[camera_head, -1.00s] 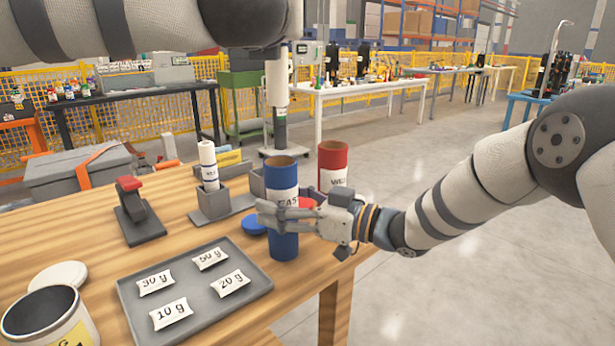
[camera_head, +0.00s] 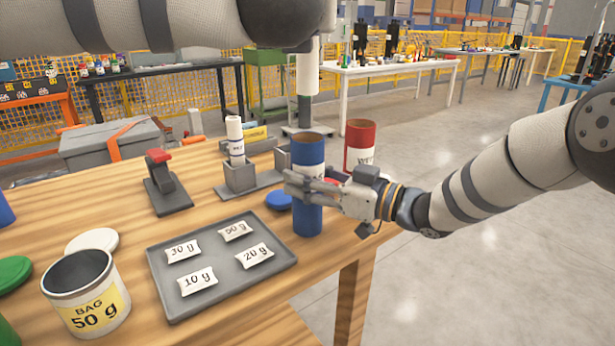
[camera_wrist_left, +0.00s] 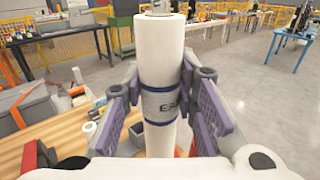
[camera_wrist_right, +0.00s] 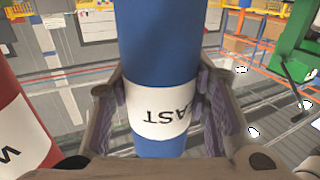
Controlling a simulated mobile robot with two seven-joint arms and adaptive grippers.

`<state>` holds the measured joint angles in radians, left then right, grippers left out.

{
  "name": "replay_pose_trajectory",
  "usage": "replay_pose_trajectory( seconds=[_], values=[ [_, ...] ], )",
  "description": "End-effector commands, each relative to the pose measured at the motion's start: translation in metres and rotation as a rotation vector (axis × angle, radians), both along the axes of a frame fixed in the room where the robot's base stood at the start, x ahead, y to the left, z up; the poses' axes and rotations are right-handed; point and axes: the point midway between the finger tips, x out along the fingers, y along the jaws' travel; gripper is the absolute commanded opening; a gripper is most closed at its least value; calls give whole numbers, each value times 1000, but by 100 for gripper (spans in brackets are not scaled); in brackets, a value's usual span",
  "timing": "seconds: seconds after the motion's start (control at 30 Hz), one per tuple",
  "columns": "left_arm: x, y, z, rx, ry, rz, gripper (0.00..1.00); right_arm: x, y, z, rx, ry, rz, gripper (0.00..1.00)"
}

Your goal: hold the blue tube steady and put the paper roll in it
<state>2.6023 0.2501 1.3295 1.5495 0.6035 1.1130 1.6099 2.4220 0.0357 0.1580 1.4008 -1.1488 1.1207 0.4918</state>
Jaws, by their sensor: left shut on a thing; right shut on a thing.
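The blue tube (camera_head: 307,218), with a white "EAST" label and an open top, is upright near the table's front edge. My right gripper (camera_head: 303,187) is shut around it at the label; the tube also fills the middle of the right wrist view (camera_wrist_right: 158,45). Whether its base touches the table is unclear. My left gripper (camera_wrist_left: 160,108) is shut on a white paper roll (camera_wrist_left: 158,50) with blue bands and a partly hidden label. In the head view, a white cylinder (camera_head: 308,74) under my left arm looks like this roll's lower part, above the tube and apart from it.
A red tube (camera_head: 359,136) stands behind the blue one. A blue lid (camera_head: 279,200) lies beside it. A grey tray (camera_head: 222,270) holds several weight packets. A second white roll (camera_head: 235,130) stands in a grey holder (camera_head: 240,178).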

Motion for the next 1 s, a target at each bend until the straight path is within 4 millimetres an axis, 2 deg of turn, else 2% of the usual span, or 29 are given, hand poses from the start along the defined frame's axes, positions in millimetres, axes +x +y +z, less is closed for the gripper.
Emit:
replay_pose_trajectory(
  seconds=[1.0],
  values=[
    [0, 0, -72, 1, 1, -1, 0, 0, 0, 0, 0, 0, 0, 16]
  ],
)
